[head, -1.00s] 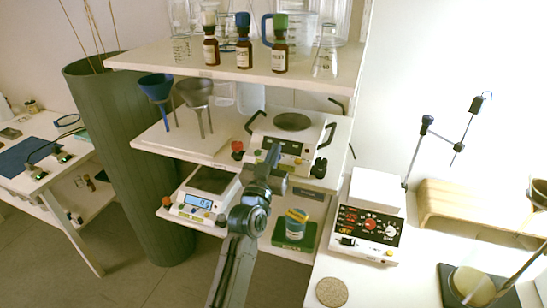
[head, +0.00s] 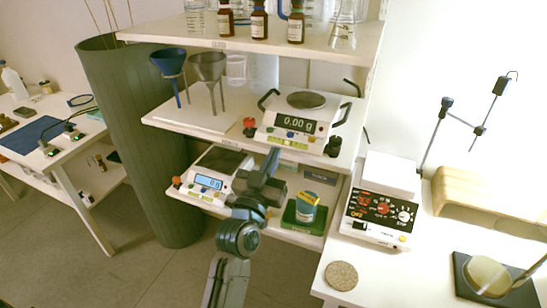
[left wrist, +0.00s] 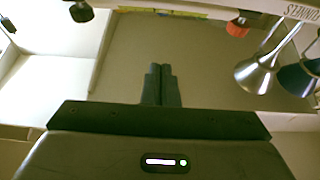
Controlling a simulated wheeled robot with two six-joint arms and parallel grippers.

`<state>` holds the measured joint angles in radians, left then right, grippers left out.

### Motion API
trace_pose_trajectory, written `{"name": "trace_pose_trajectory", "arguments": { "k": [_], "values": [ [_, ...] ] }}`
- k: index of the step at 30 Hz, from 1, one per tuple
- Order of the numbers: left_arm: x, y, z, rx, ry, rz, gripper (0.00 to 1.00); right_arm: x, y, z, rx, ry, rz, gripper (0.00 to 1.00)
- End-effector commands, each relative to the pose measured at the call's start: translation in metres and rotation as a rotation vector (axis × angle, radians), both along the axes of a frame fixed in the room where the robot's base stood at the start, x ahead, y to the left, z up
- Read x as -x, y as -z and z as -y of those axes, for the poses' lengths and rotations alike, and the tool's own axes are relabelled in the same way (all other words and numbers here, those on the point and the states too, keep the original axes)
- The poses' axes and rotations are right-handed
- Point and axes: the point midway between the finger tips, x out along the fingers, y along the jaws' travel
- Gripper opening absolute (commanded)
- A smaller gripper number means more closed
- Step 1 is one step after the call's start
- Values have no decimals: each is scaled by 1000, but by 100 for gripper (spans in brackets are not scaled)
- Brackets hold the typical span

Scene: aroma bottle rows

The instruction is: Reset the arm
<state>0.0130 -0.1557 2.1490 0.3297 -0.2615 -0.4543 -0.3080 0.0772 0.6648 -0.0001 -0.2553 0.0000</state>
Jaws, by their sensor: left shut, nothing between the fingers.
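My left gripper (head: 272,163) is in front of the middle and lower shelves in the head view, below the upper balance (head: 290,125) and between the lower balance and a small blue-and-yellow jar. In the left wrist view its two dark fingers (left wrist: 160,85) are together with nothing between them. Three brown bottles (head: 259,22) stand in a row on the top shelf, their tops cut off by the frame edge. My right gripper is not in view.
A lower balance (head: 212,178) and the jar (head: 306,208) on a green base sit close by. Blue (head: 168,65) and grey (head: 207,68) funnels stand on the middle shelf. A hotplate (head: 380,210) and a cork disc (head: 342,275) are on the right bench.

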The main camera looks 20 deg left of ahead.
Motion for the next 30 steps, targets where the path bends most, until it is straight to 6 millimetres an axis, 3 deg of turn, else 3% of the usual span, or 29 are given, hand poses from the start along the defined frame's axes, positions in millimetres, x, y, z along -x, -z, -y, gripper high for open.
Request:
{"name": "trace_pose_trajectory", "arguments": {
  "k": [14, 17, 20, 23, 26, 30],
  "values": [
    [0, 0, 0, 0, 0, -1, 0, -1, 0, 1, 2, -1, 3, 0],
    [-4, 12, 1, -3, 2, -24, 0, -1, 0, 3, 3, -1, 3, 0],
    [-15, 50, 3, -6, 10, -100, 0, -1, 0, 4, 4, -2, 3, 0],
    [-27, 115, 5, -13, 20, -224, 0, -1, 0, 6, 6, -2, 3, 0],
    [-30, 193, 6, -19, 29, -369, 0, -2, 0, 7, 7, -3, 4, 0],
    [-16, 301, 3, -29, 35, -566, 0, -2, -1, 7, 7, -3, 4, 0]
  ]
}}
